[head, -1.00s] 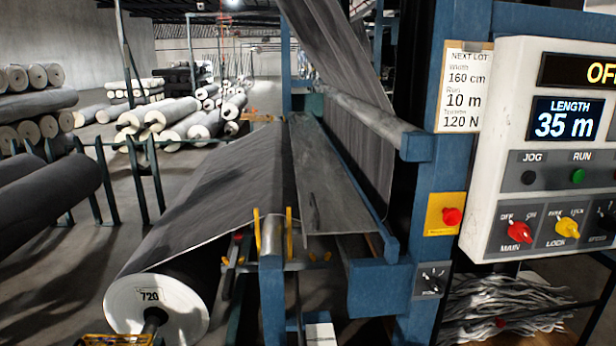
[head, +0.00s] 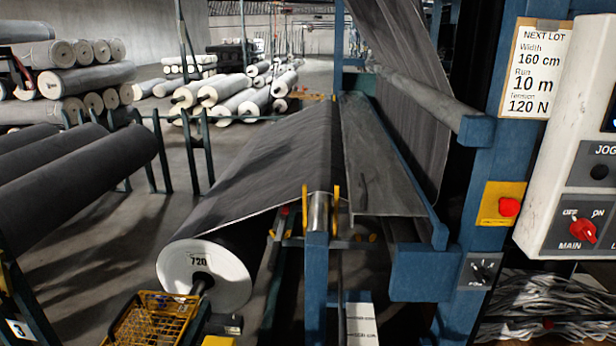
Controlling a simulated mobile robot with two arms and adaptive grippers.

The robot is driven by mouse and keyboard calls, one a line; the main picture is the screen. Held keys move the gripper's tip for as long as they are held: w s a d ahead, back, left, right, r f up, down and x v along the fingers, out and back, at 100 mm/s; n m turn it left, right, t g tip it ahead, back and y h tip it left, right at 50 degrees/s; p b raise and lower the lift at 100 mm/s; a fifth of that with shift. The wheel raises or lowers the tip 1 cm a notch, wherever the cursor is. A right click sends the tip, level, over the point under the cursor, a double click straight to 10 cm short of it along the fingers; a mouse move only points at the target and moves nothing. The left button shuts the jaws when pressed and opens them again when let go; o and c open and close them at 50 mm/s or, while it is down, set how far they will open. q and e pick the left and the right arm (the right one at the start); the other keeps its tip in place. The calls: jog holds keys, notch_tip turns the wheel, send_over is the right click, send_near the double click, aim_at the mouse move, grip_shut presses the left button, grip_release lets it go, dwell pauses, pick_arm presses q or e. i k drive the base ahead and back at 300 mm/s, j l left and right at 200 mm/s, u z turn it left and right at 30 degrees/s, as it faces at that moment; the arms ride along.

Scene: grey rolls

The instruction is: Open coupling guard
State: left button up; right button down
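A yellow mesh cage (head: 152,322), which looks like the coupling guard, shows at the bottom edge of the head view. It is near the shaft (head: 202,284) at the end of the large grey roll (head: 205,278), marked 720. Its lower part is cut off by the picture edge, and I cannot tell whether it is latched. Neither of my grippers is in view.
A blue machine frame (head: 425,272) stands right of the roll, with a red button on a yellow box (head: 502,204) and a white control panel (head: 585,150). Dark rolls (head: 75,190) lie on a rack at left. Grey floor (head: 110,265) shows between.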

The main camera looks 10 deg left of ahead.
aim_at(136, 298)
jog(key=u, duration=1.35)
